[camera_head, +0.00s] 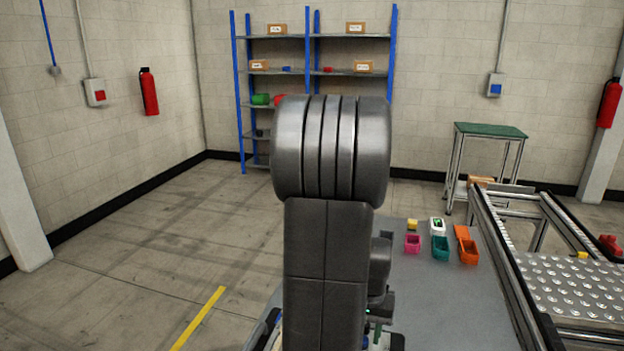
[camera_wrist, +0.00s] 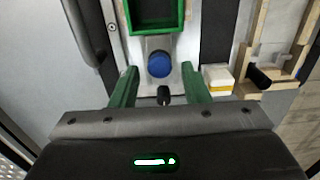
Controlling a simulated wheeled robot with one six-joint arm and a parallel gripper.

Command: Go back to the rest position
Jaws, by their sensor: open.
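My arm stands upright in the middle of the head view and hides part of the grey table (camera_head: 455,305) behind it. In the wrist view my gripper (camera_wrist: 160,84) is open, its two green fingers apart. A blue round part (camera_wrist: 159,64) shows between and just beyond the fingertips, with a small black cylinder (camera_wrist: 163,94) nearer the gripper. Nothing is seen clamped between the fingers. A green open bin (camera_wrist: 157,27) lies ahead of the blue part. The gripper's fingers are hidden in the head view.
A white and yellow block (camera_wrist: 217,80) and a wooden fixture (camera_wrist: 271,72) lie right of the fingers. Pink (camera_head: 412,244), teal (camera_head: 440,247) and orange (camera_head: 467,250) bins stand on the table. A conveyor (camera_head: 570,288) borders it at right. The floor at left is clear.

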